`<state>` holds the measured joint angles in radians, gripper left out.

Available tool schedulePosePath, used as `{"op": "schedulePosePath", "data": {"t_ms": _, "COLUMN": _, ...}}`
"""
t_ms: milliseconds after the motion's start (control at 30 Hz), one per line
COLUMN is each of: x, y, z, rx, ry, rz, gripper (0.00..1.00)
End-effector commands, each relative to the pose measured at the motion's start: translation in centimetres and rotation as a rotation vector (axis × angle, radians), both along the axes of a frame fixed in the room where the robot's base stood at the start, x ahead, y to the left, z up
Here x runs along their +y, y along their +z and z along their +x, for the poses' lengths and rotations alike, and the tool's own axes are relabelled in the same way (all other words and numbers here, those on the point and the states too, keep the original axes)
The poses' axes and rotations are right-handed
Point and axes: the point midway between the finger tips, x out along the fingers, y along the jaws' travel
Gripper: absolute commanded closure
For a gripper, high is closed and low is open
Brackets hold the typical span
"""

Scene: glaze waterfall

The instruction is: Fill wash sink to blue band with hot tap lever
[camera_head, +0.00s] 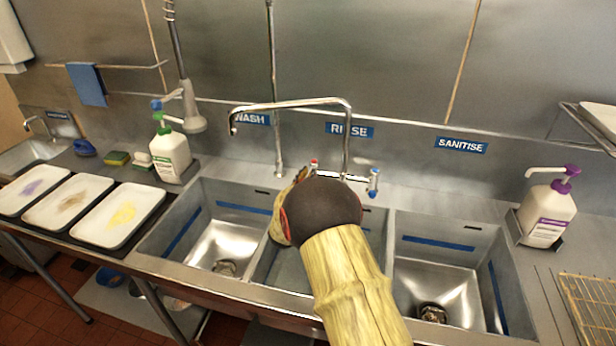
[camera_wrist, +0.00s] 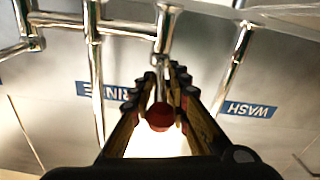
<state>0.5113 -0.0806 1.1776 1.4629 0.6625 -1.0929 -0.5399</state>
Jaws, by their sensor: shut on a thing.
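The wash sink (camera_head: 222,243) is the left of three steel basins. Its bare floor and drain show, and no water is visible in it. A blue band (camera_head: 243,209) runs along its inner walls. The chrome spout (camera_head: 290,104) arches left, with its mouth above the back of the wash sink; I see no stream. The hot tap lever, with a red knob (camera_wrist: 160,117), sits between the fingers of my gripper (camera_wrist: 160,108), which is shut on it. In the head view my arm hides most of the gripper; a red-marked tap part (camera_head: 314,163) shows just behind.
The blue-marked cold tap (camera_head: 374,181) stands right of my wrist. The rinse sink (camera_head: 285,270) is partly behind my arm; the sanitise sink (camera_head: 450,280) is clear. A green-topped pump bottle (camera_head: 170,155) and trays (camera_head: 118,216) stand left, a purple-topped bottle (camera_head: 547,213) right.

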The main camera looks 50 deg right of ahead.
Motion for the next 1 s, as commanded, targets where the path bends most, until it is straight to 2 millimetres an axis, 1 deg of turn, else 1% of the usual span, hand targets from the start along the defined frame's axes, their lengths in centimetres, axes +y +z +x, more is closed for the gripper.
{"op": "schedulePosePath", "data": {"t_ms": 200, "x": 0.5, "y": 0.1, "z": 1.3, "rx": -0.003, "ry": -0.112, "rz": -0.001, "gripper": 1.00}}
{"op": "schedulePosePath", "data": {"t_ms": 433, "x": 0.7, "y": 0.2, "z": 1.9, "rx": -0.002, "ry": -0.216, "rz": -0.001, "gripper": 1.00}}
{"op": "schedulePosePath", "data": {"t_ms": 867, "x": 0.7, "y": 0.1, "z": 2.0, "rx": -0.002, "ry": -0.244, "rz": 0.000, "gripper": 1.00}}
{"op": "schedulePosePath", "data": {"t_ms": 900, "x": 0.7, "y": 0.1, "z": 2.0, "rx": -0.002, "ry": -0.244, "rz": 0.000, "gripper": 0.82}}
{"op": "schedulePosePath", "data": {"t_ms": 1000, "x": 0.7, "y": 0.1, "z": 2.0, "rx": -0.001, "ry": -0.245, "rz": 0.000, "gripper": 0.76}}
